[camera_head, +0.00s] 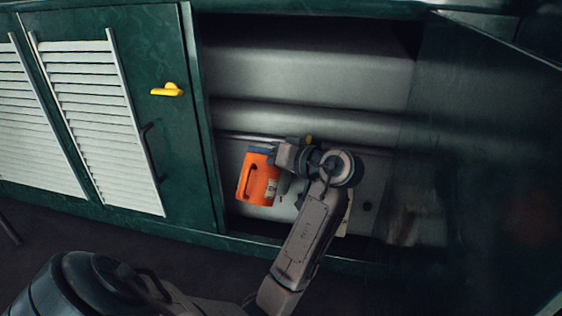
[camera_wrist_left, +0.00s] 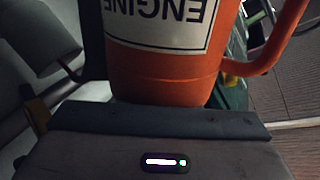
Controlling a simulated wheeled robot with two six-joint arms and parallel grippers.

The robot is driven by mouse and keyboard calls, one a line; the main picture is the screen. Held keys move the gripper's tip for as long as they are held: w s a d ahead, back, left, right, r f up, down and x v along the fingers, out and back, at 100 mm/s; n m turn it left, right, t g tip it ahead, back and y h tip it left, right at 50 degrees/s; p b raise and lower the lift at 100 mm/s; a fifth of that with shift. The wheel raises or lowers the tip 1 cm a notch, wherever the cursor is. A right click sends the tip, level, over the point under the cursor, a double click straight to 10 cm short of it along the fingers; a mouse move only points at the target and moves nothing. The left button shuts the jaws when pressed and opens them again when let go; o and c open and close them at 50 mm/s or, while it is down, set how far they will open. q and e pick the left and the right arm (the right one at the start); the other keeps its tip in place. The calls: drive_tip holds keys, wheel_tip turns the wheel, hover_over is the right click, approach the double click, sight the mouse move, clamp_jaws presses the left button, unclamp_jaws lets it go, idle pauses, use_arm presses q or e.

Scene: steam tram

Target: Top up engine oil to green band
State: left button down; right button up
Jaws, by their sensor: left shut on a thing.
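An orange jug (camera_head: 258,182) with a side handle and a pale label hangs in front of the open compartment in the head view. My left gripper (camera_head: 262,152) is shut on it at its top end. In the left wrist view the jug (camera_wrist_left: 165,75) fills the upper middle. Its white label reads "ENGINE", upside down in that picture. The jaws (camera_wrist_left: 160,118) lie against the jug there. The jug's opening cannot be made out. No green band or oil gauge can be made out. My right gripper is not in view.
The compartment holds a large grey casing (camera_head: 310,65) with a rounded ledge. A dark door (camera_head: 470,160) stands open at the right. A green louvred panel (camera_head: 100,110) with a yellow handle (camera_head: 167,90) is at the left. Dark floor (camera_head: 60,245) lies in front.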

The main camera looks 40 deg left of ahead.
use_arm(q)
drive_tip(key=shift+r, duration=0.15)
idle(0.4)
drive_tip(key=shift+w+a+r+m, duration=0.1)
drive_tip(key=shift+w+r+m, duration=0.2)
drive_tip(key=shift+m, duration=0.1)
idle(1.2)
drive_tip(key=shift+w+a+r+m+g+h, duration=0.1)
drive_tip(key=shift+w+r+m+g+h, duration=0.2)
drive_tip(key=shift+m, duration=0.1)
drive_tip(key=shift+s, duration=0.1)
idle(0.6)
drive_tip(key=shift+s+f+b, duration=0.15)
drive_tip(key=shift+f+b, duration=0.05)
drive_tip(key=shift+b, duration=0.3)
idle(0.7)
drive_tip(key=shift+s+f+n+b, duration=0.2)
drive_tip(key=shift+n+b, duration=0.2)
drive_tip(key=shift+b, duration=0.2)
idle(0.5)
